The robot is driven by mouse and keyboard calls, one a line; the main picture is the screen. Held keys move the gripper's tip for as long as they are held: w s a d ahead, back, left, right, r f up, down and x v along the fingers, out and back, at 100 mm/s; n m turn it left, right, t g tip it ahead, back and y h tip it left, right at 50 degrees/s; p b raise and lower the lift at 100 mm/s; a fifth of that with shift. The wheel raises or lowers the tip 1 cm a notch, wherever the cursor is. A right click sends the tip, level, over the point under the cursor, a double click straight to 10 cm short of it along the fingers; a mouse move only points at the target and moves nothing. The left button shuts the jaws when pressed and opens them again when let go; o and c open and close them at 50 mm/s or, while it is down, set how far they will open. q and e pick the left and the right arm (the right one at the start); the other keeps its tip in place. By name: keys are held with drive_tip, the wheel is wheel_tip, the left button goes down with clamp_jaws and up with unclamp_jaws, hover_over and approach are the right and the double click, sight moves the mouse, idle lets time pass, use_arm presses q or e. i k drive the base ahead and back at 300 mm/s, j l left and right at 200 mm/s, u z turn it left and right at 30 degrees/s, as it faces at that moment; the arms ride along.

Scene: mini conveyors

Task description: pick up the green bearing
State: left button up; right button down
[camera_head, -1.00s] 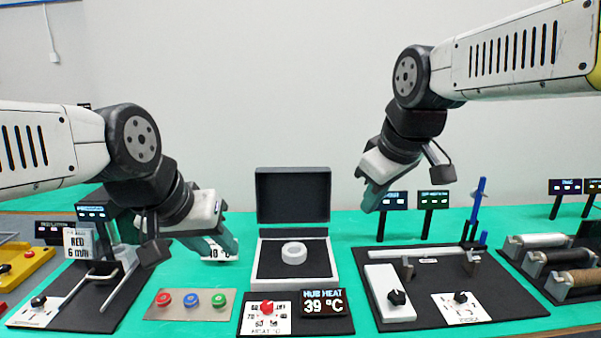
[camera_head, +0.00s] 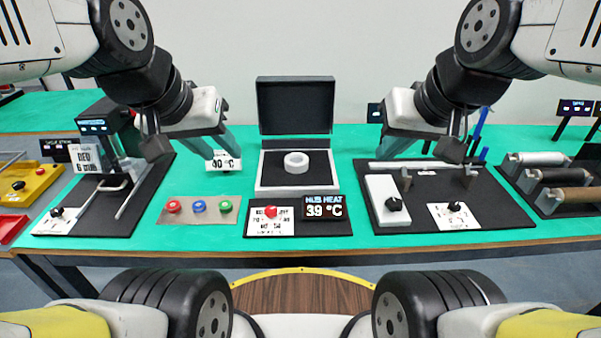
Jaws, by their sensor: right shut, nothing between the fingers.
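The green bearing (camera_head: 225,205) is a small green ring with a dark centre. It sits at the right end of a tan plate (camera_head: 163,217), beside the blue bearing (camera_head: 198,206) and the red bearing (camera_head: 173,207). My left gripper (camera_head: 217,151) hangs above and behind the plate, apart from the bearings. Its two fingers look spread, with nothing between them. My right gripper (camera_head: 388,152) is shut and empty above the back of the right-hand black board (camera_head: 440,198).
An open box (camera_head: 326,180) holds a white ring (camera_head: 296,162). In front are a red knob (camera_head: 270,212) and a display reading 39 °C (camera_head: 323,207). A small press (camera_head: 108,150) stands left of the plate, a 40 °C card (camera_head: 223,163) behind it. Rollers (camera_head: 545,158) stand far right.

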sight(225, 207)
drive_tip(key=l+u, duration=0.25)
drive_tip(key=u, duration=0.15)
drive_tip(key=i+l+u, duration=0.1)
drive_tip(key=l+u, duration=0.15)
drive_tip(key=u, duration=0.2)
drive_tip(key=l+u, duration=0.2)
drive_tip(key=u, duration=0.2)
